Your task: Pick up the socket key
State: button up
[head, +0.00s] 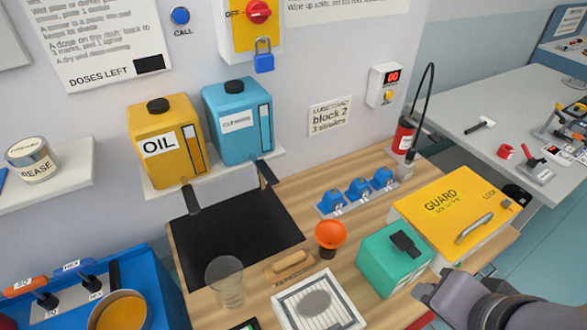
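Two handled keys stand in a grey holder in the blue tray (160,262) at the lower left. One has an orange handle (25,285) and a label that seems to read SQ. The other has a blue handle (72,268) and a label HEX. I cannot tell which of them, if either, is the socket key. My gripper (428,291) shows at the lower right as a grey part in front of the yellow guard box, far from the keys. Its fingers are not clear, so I cannot see whether it is open or holds anything.
An amber-filled round container (122,312) sits in the tray beside the keys. The wooden bench (300,195) holds a black mat (235,240), a clear glass (226,280), an orange cup (330,234), a green box (385,262) and the yellow guard box (440,205).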

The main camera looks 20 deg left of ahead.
aim_at(31, 284)
jog(key=u, duration=2.85)
jog(key=i+j+z, duration=0.15)
jog(key=j+z, duration=0.15)
jog(key=j, duration=1.2)
jog(key=j+z, duration=0.25)
jog(key=j, duration=1.3)
jog(key=i+j+z, duration=0.4)
jog(key=i+j, duration=0.55)
jog(key=i, duration=0.05)
